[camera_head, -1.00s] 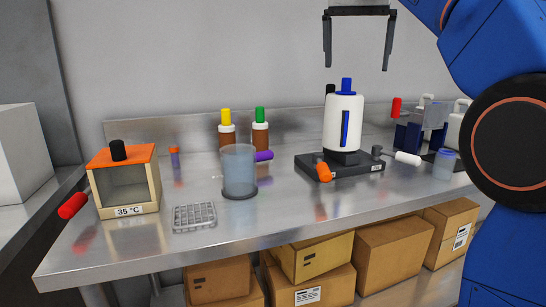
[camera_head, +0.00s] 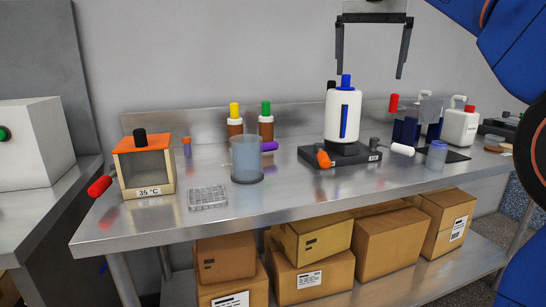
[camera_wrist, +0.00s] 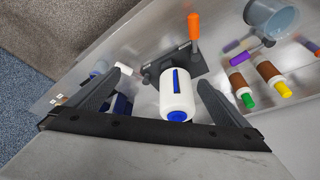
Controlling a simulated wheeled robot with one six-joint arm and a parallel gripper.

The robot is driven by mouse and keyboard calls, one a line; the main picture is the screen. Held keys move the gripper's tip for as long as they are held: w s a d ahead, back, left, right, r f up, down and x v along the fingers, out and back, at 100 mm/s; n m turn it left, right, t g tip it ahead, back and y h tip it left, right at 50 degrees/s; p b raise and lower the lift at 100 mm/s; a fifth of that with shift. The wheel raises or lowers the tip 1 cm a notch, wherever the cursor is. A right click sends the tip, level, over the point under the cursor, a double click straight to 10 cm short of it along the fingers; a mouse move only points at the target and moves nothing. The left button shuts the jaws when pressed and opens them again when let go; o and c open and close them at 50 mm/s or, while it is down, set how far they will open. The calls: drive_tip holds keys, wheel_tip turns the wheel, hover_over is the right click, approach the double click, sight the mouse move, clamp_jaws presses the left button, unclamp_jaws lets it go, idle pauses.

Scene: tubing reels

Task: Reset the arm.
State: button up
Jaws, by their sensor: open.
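My gripper (camera_head: 372,62) is open and empty in the head view. It hangs in the air against the wall, above and behind the white bottle-shaped device as pictured. In the wrist view my gripper's two dark fingers (camera_wrist: 158,98) are spread wide. The white device (camera_head: 342,117) with a blue cap and blue stripe shows between them, apart from the fingers. My blue arm (camera_head: 505,45) comes in from the upper right of the head view.
A steel bench (camera_head: 290,210) holds an orange-topped 35 °C box (camera_head: 144,165), a clear well plate (camera_head: 208,197), a translucent beaker (camera_head: 246,158) and brown bottles (camera_head: 266,129). The white device stands on a dark base (camera_head: 310,155). Cardboard boxes (camera_head: 320,242) sit on the shelf below.

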drive_tip(key=s+d+f+n, duration=0.1)
drive_tip(key=s+d+f, duration=0.1)
drive_tip(key=s+f, duration=0.8)
drive_tip(key=s+d+f+n+y, duration=0.1)
drive_tip(key=s+f, duration=0.9)
drive_tip(key=f, duration=1.1)
drive_tip(key=s+d+f+n, duration=0.2)
drive_tip(key=s+f, duration=0.8)
drive_tip(key=f, duration=0.5)
drive_tip(key=shift+s+d+f+n+t, duration=0.15)
drive_tip(key=shift+d+f+n+t, duration=0.1)
drive_tip(key=shift+d+n+t, duration=0.2)
